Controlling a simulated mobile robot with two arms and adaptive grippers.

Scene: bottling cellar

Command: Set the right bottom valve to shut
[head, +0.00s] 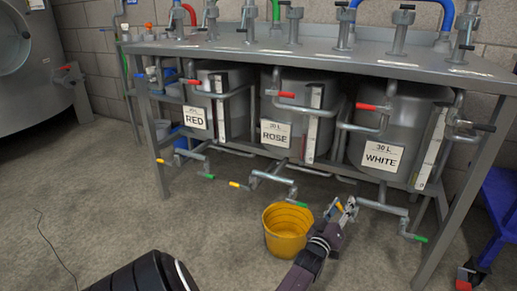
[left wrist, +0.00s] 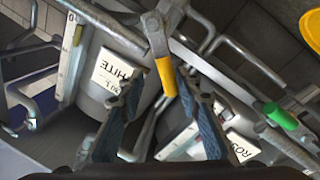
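The right tank, marked WHITE (head: 381,157), has a bottom outlet pipe (head: 382,207) with a valve low under the bench. The valve's lever has a yellow grip (head: 339,207), which also shows in the left wrist view (left wrist: 165,77). My left gripper (head: 345,210) is at this lever, low in front of the tank. In the left wrist view its fingers (left wrist: 157,88) are apart, with the yellow grip at the gap between their tips, close to the right one. I cannot tell whether they touch. My right gripper is not in view.
A yellow bucket (head: 286,229) stands on the floor just left of my left gripper. The ROSE tank (head: 290,110) and RED tank (head: 216,95) stand to the left, with similar low pipes. A bench leg (head: 450,210) and a blue cart (head: 497,207) are at right.

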